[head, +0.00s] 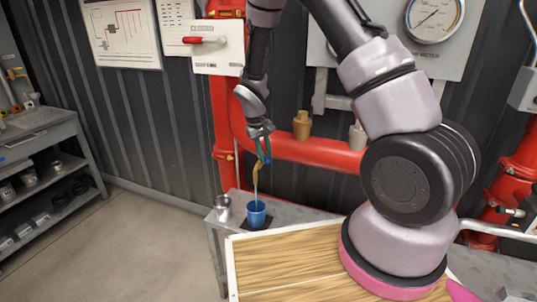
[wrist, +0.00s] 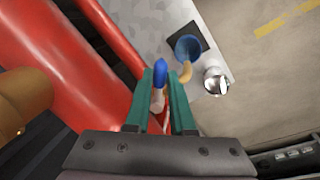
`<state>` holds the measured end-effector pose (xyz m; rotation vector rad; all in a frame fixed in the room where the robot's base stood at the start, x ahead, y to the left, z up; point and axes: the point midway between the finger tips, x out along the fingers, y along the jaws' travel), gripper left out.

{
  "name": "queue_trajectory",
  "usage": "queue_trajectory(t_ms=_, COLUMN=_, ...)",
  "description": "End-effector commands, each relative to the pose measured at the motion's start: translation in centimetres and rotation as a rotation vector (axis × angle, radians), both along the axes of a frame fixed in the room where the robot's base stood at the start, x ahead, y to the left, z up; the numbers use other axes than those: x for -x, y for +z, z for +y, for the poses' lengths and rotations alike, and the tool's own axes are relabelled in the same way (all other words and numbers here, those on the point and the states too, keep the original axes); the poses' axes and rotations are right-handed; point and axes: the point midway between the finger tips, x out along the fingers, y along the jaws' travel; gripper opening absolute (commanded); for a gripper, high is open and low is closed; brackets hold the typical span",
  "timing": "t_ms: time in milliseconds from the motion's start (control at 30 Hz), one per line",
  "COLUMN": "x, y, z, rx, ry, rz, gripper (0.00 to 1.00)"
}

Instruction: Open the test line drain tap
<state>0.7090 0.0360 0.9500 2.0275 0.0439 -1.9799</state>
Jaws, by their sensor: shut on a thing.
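The drain tap has a curved brass spout (head: 257,170), also in the wrist view (wrist: 184,73). A thin pale line, seemingly a stream, runs down from the spout towards a blue cup (head: 256,214). The cup also shows in the wrist view (wrist: 186,46). My gripper (head: 263,156) is at the tap, just above the spout. In the wrist view its green fingers (wrist: 165,98) are shut around the tap's lever, whose blue end (wrist: 160,73) sticks out between them. The tap body is mostly hidden behind the gripper.
A red pipe (head: 315,151) runs behind the tap. A wooden-topped surface (head: 285,262) lies in front. A grey shelf (head: 40,150) stands far left, with open floor between.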

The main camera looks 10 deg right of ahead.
Motion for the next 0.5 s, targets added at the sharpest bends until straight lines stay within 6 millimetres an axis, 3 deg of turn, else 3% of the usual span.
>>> queue_trajectory(t_ms=500, x=-0.3, y=0.0, z=2.5, rx=0.000, ry=-0.482, rz=0.000, gripper=0.00)
